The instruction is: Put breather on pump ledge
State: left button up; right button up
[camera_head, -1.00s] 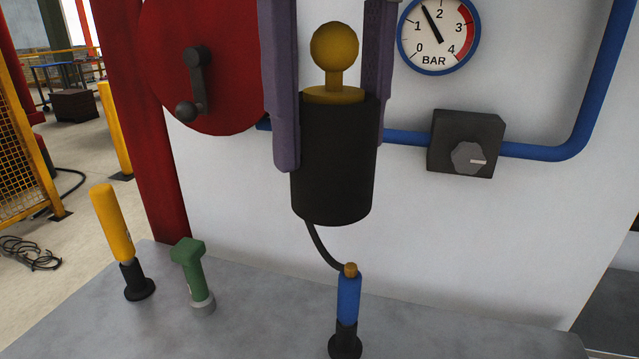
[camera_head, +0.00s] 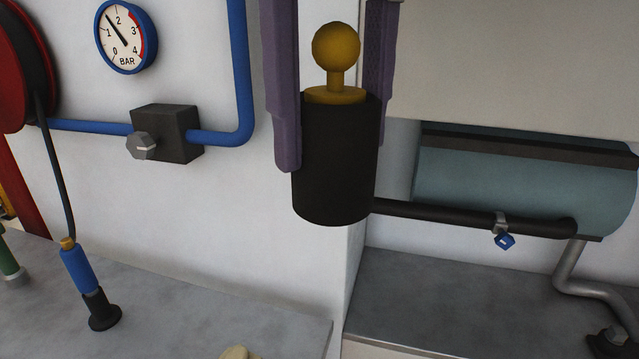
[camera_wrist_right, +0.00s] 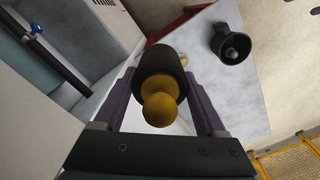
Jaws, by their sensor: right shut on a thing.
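The breather (camera_head: 334,160), a black cylinder with a yellow ball knob on top, is held upright between the purple fingers of my right gripper (camera_head: 334,150). In the right wrist view the breather (camera_wrist_right: 158,90) is seen knob first between the fingers. A teal cylinder (camera_head: 520,185), which looks like the pump, lies at the right. A grey ledge (camera_head: 440,300) is below it. The breather hangs above and left of this ledge, clear of it, and hides part of the wall behind. My left gripper is not in view.
A black pipe with a blue-tapped clamp (camera_head: 503,238) runs across above the ledge. A bent metal pipe (camera_head: 580,285) comes down at the right. A blue-handled tool (camera_head: 78,270) stands on the left grey bench (camera_head: 190,310). The ledge's left part is bare.

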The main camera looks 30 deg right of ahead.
aim_at(423, 326)
jog(key=k+l, duration=0.2)
jog(key=l, duration=0.15)
jog(key=k+l, duration=0.2)
jog(key=l, duration=0.15)
jog(key=k+l, duration=0.2)
jog(key=l, duration=0.15)
